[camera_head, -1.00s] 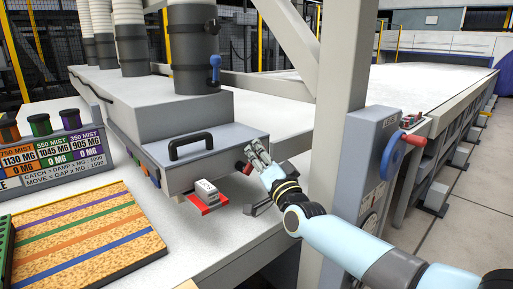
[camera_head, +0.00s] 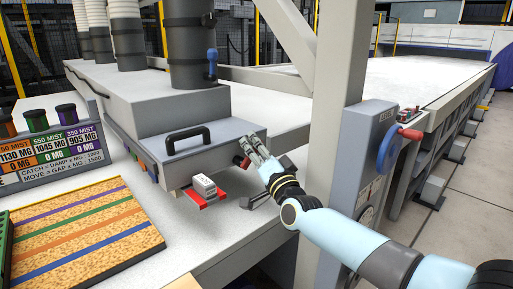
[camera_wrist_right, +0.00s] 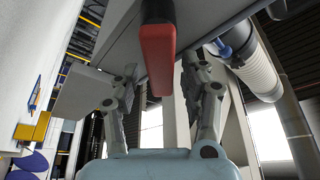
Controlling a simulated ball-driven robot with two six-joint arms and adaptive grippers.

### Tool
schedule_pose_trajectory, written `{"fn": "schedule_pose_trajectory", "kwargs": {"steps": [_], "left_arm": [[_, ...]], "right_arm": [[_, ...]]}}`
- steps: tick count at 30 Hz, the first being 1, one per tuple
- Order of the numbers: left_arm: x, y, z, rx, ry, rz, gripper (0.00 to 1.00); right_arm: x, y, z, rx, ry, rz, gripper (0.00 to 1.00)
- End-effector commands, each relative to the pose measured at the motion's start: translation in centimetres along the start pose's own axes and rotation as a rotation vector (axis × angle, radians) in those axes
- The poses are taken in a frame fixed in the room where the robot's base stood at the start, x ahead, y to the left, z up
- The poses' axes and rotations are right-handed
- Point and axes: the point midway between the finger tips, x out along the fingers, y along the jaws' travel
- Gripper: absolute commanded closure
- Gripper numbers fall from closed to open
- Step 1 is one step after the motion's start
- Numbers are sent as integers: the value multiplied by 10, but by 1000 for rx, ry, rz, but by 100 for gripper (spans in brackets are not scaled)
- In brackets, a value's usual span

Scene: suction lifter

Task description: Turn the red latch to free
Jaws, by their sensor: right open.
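The red latch (camera_head: 238,160) is a small red piece on the front of the grey box (camera_head: 208,155), near its right end. My right gripper (camera_head: 252,147) is at it, with its fingers in front of and partly covering it. In the right wrist view the latch (camera_wrist_right: 157,55) is a long red bar, pointing down between the two fingers of my right gripper (camera_wrist_right: 160,75). The fingers are open, with a visible gap on both sides of the bar. My left gripper is not in view.
A black handle (camera_head: 189,138) is on the box. A white block on a red piece (camera_head: 205,189) sits below its front edge. A grey post (camera_head: 340,90) and a blue wheel (camera_head: 388,148) stand to the right. A striped board (camera_head: 85,235) lies at left.

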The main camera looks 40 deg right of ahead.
Motion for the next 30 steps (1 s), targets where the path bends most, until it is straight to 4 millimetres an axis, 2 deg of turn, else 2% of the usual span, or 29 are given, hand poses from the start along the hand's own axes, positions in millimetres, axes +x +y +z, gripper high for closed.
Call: {"fn": "schedule_pose_trajectory", "kwargs": {"steps": [5,8,18,21,25,30], "left_arm": [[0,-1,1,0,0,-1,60],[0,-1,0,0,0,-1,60],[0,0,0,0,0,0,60],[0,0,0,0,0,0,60],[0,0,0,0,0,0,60],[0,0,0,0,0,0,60]], "right_arm": [[-3,0,0,-1,0,0,56],[-14,0,0,-1,-2,0,56],[-87,1,1,0,-3,2,56],[-103,0,0,0,-1,1,56],[-116,0,0,0,-1,1,56],[-120,0,0,0,1,0,56]]}}
